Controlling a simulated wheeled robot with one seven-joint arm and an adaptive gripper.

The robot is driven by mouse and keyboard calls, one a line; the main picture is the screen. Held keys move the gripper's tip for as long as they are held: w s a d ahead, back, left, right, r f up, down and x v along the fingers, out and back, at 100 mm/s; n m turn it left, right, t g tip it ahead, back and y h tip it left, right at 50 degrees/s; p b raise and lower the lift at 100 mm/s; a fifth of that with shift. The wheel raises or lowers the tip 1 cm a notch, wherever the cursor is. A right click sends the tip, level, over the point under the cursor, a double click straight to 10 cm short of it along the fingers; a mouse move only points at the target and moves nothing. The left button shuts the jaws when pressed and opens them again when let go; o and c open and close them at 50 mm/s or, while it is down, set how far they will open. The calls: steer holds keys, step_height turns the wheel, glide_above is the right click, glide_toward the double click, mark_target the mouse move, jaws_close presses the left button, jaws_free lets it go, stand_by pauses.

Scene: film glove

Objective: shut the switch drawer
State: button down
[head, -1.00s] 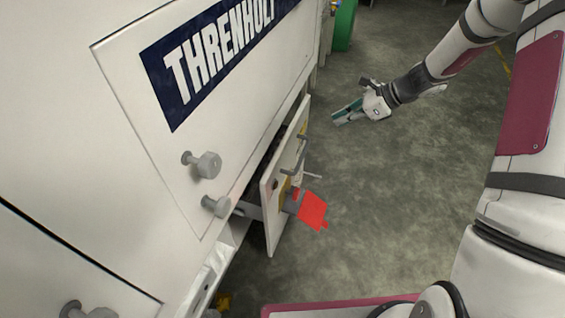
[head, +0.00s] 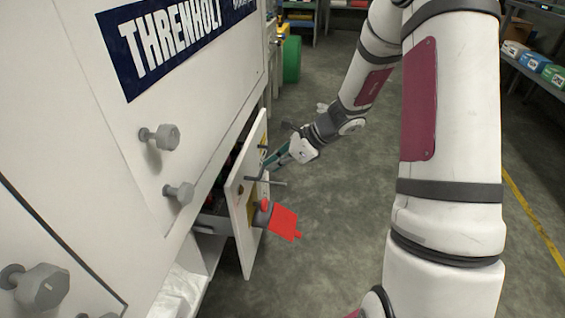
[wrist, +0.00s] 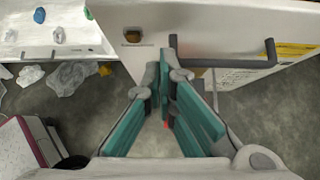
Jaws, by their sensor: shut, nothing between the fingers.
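The switch drawer (head: 240,205) stands pulled out of the white cabinet, with a dark gap behind its pale front panel. A grey bar handle (head: 265,180) and a red switch handle or tag (head: 285,222) stick out from that front. My gripper (head: 272,161), with teal fingers, is shut and empty beside the far part of the drawer front. In the wrist view the shut fingertips (wrist: 160,68) overlap the lower edge of the drawer front (wrist: 215,22), just left of the bar handle (wrist: 230,62). I cannot tell whether they touch it.
The white cabinet (head: 85,130) fills the left, with grey knobs (head: 160,136) jutting from its face. The concrete floor (head: 330,215) in front of the drawer is clear. Shelving with boxes (head: 535,60) stands at the far right. A green drum-like object (head: 291,60) stands beyond the cabinet.

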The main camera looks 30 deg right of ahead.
mark_target(242, 175)
steer(key=shift+w+a+f+b, duration=0.35)
steer(key=shift+w+a, duration=0.25)
steer(key=shift+a, duration=0.2)
steer(key=shift+w+a+f+b, duration=0.3)
steer(key=shift+w+a, duration=0.3)
steer(key=shift+a, duration=0.15)
steer(key=shift+w+a+f+b, duration=0.35)
steer(key=shift+w+a, duration=0.25)
steer(key=shift+a, duration=0.2)
steer(key=shift+a, duration=0.1)
